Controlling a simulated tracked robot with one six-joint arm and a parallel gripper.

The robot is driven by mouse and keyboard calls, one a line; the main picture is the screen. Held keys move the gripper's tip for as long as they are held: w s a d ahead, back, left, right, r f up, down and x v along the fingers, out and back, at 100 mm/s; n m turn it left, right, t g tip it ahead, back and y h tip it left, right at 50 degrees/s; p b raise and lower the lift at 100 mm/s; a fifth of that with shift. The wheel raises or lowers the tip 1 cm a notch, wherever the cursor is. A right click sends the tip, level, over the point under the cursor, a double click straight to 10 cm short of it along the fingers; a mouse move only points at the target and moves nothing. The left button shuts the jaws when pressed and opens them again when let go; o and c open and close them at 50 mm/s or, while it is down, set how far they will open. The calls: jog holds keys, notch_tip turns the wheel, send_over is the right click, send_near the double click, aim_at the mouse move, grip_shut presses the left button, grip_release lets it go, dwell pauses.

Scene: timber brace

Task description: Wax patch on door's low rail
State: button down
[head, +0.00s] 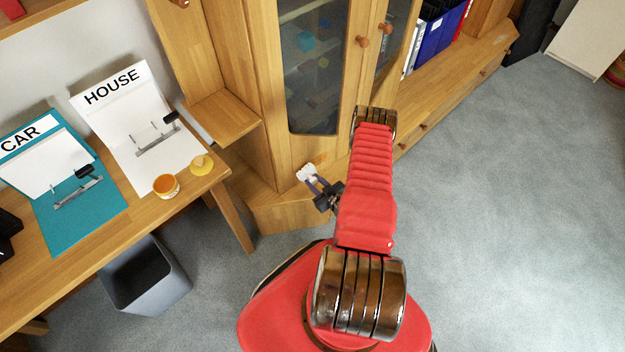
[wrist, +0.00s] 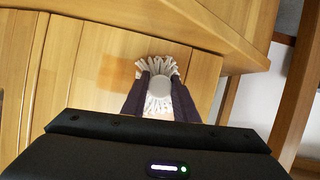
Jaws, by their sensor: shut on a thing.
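The wooden cabinet door (head: 300,150) has a glass pane above a low rail. An orange-brown patch (head: 320,159) shows on the rail; in the wrist view it is a darker area (wrist: 122,72) on the pale wood. My gripper (head: 314,184) is shut on a white bunched cloth (head: 307,172). In the wrist view the cloth (wrist: 160,72) fans out in folds around a grey round middle between my dark fingers (wrist: 157,100). The cloth is just right of the patch there; I cannot tell whether it touches the wood.
A small open pot with orange contents (head: 166,186) and a yellowish lid (head: 202,165) are on the desk at left, near the HOUSE clipboard file (head: 128,105) and the teal CAR file (head: 75,220). A grey bin (head: 148,275) stands below. The carpet at right is clear.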

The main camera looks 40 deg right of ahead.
jog(key=shift+s+a, duration=0.2)
jog(key=shift+s, duration=1.9)
jog(key=shift+s, duration=0.15)
jog(key=s, duration=0.2)
jog(key=shift+s+a, duration=0.15)
jog(key=shift+s, duration=0.2)
